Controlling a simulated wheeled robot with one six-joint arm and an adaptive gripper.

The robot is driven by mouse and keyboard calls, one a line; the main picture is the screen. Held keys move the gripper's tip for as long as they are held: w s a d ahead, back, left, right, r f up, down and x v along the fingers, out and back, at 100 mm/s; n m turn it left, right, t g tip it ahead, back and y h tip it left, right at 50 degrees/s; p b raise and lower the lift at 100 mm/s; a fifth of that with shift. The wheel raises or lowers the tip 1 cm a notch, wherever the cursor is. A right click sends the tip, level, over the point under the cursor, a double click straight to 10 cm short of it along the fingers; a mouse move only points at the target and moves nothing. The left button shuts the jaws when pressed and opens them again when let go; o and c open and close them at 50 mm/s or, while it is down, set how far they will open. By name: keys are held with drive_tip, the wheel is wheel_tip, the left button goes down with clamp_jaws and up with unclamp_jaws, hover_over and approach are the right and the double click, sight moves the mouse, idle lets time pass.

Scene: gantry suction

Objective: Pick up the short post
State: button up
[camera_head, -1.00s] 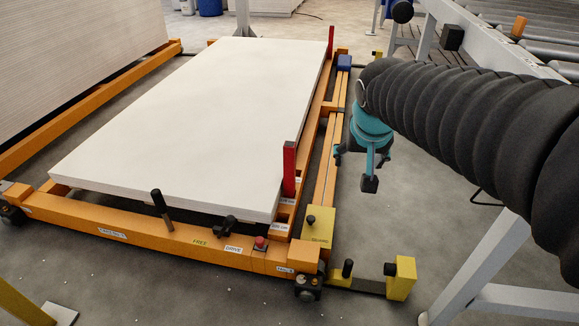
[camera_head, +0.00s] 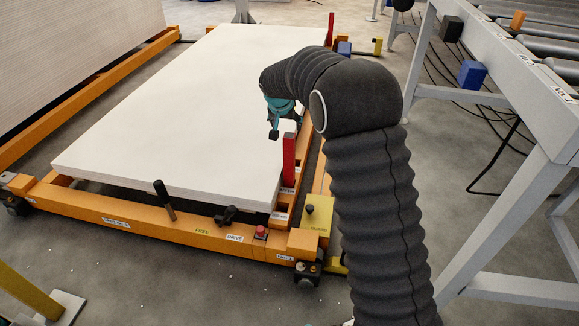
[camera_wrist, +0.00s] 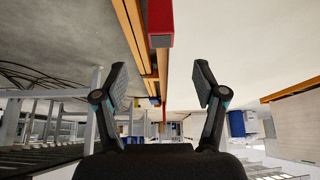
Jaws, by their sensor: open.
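Two upright red posts stand at the right edge of the white board stack (camera_head: 190,110). The near red post (camera_head: 289,160) is at the stack's front right corner, and the far red post (camera_head: 330,30) is at its back right corner. I cannot tell which counts as short. My gripper (camera_head: 276,133) appears just above and left of the near post's top, partly hidden by my arm. In the wrist view, which looks upside down, a red post (camera_wrist: 160,25) lies ahead, between and above my open, empty fingers (camera_wrist: 161,82).
The stack rests on an orange trolley (camera_head: 150,229) with a black lever (camera_head: 163,198) and a red button (camera_head: 262,231) in front. A roller conveyor frame (camera_head: 500,60) with a blue box (camera_head: 472,74) stands at the right. Another stack (camera_head: 70,60) is at the left.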

sight(290, 140)
drive_tip(key=b+x, duration=0.1)
drive_tip(key=x, duration=1.3)
drive_tip(key=shift+a, duration=0.15)
drive_tip(key=shift+s, duration=0.1)
clamp_jaws()
drive_tip(key=shift+r, duration=0.1)
